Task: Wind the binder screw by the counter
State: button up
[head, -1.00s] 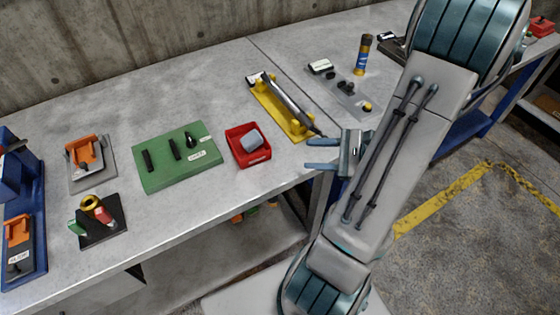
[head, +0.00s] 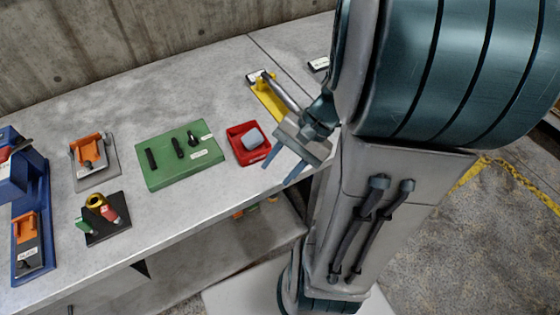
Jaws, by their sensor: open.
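I cannot tell for certain which part is the binder screw or which is the counter. A yellow cradle (head: 266,97) with a grey cylinder lies at the back right of the bench, partly hidden by my arm. A black plate (head: 104,232) with a gold ring and red cylinder sits at the front left. An orange device (head: 88,152) stands on a grey plate behind it. Another orange block (head: 25,228) is on a blue stand at the far left. My gripper (head: 276,175) is open and empty, its two blue-grey fingers pointing down-left beside the red tray.
A green board (head: 160,178) with black handles lies mid-bench. A red tray (head: 239,155) holding a grey block is right of it, close to my gripper. The bench top (head: 150,215) is bare in front of the green board. A concrete wall (head: 120,45) stands behind.

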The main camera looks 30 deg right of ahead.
jog(key=shift+s+a+r+n+h, duration=0.2)
jog(key=shift+r+n+h, duration=0.1)
jog(key=shift+n+h, duration=0.15)
jog(key=shift+s+a+r+n+h, duration=0.15)
jog(key=shift+r+n+h, duration=0.1)
jog(key=shift+n+h, duration=0.15)
jog(key=shift+w, duration=0.1)
